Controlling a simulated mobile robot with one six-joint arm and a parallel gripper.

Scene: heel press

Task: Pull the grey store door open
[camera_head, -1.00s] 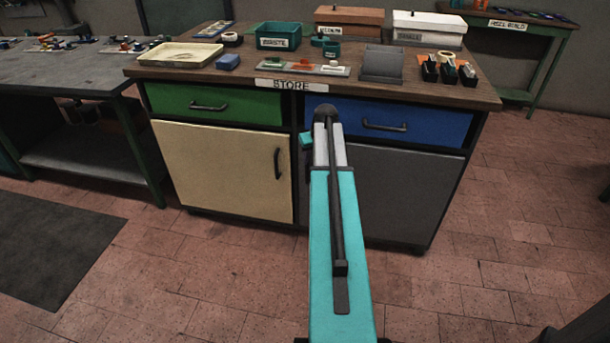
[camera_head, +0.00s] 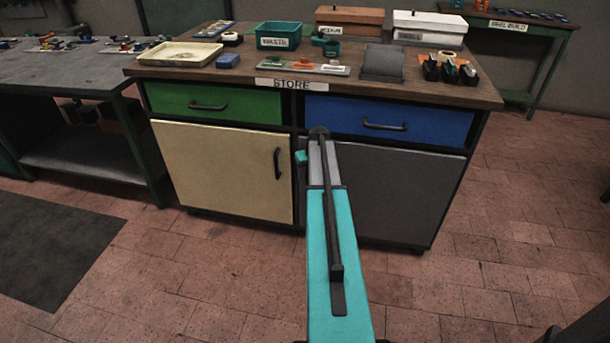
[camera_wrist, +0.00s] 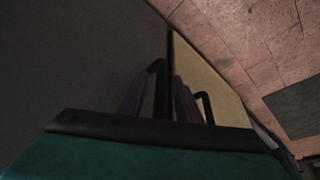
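The grey store door (camera_head: 400,195) is the lower right front of the store cabinet, and it looks closed. In the wrist view the grey door (camera_wrist: 70,60) fills the left side. Its dark handle (camera_wrist: 159,72) rises between the two purplish fingers of my gripper (camera_wrist: 165,84). The fingers stand apart, one on each side of the handle, and I see no clear grip on it. In the head view my arm hides the handle and the fingers; only a teal bit of the gripper shows at the door's left edge.
The beige door (camera_head: 225,170) with its own handle (camera_head: 277,163) is beside it on the left. A green drawer (camera_head: 240,105) and a blue drawer (camera_head: 430,124) are above, both shut. The brick floor (camera_head: 510,230) in front and to the right is clear.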

